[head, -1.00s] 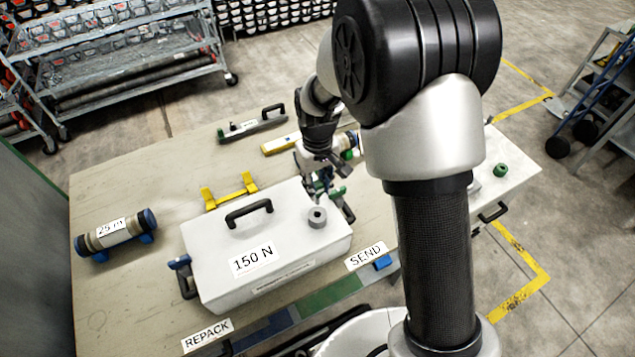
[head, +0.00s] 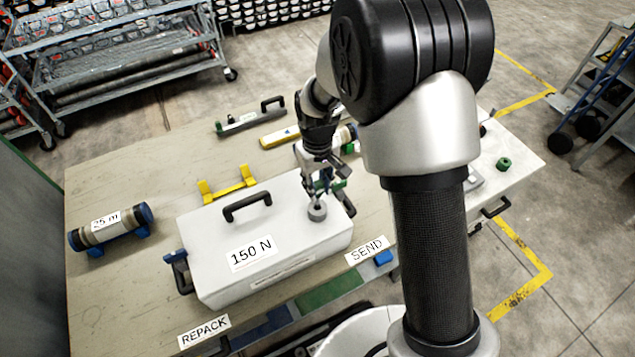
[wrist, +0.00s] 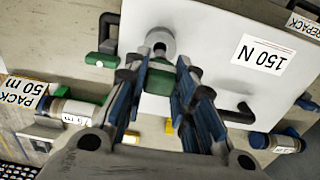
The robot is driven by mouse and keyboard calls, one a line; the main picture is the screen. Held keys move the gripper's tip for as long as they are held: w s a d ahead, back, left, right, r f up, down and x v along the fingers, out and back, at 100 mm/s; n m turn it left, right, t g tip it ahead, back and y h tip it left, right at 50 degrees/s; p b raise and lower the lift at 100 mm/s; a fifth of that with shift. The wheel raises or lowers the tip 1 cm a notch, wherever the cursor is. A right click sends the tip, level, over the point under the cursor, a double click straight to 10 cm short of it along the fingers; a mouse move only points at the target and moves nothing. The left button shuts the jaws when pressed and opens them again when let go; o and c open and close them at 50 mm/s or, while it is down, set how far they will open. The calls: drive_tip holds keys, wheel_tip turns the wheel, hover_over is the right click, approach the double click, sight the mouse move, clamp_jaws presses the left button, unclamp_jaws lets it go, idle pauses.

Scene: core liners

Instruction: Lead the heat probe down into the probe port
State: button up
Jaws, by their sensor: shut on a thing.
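The white box labelled 150 N (head: 225,225) stands on the bench with a black handle on its lid. The probe port is a grey round collar (head: 317,213) at the lid's right side. My gripper (head: 322,182) is over the port, shut on the green-handled heat probe (wrist: 160,80). In the wrist view, the fingers (wrist: 160,68) are on both sides of its green grip. The probe's thin lower end points at the collar (wrist: 160,37), at or just above its opening. I cannot tell whether the tip is inside. The gripper partly hides the probe in the head view.
A yellow bracket (head: 227,190) lies behind the box, and a 25 m roll (head: 112,228) lies left. A green-ended level-like tool (head: 250,120) and a yellow bar (head: 280,137) lie farther back. A green knob (head: 503,164) stands at the right.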

sight(318, 193)
drive_tip(key=shift+f+b, duration=1.35)
drive_tip(key=shift+f, duration=0.6)
drive_tip(key=o, duration=1.1)
drive_tip(key=shift+o, duration=0.2)
drive_tip(key=shift+r, duration=0.1)
wheel_tip(318, 193, up, 12)
drive_tip(key=shift+f, duration=0.1)
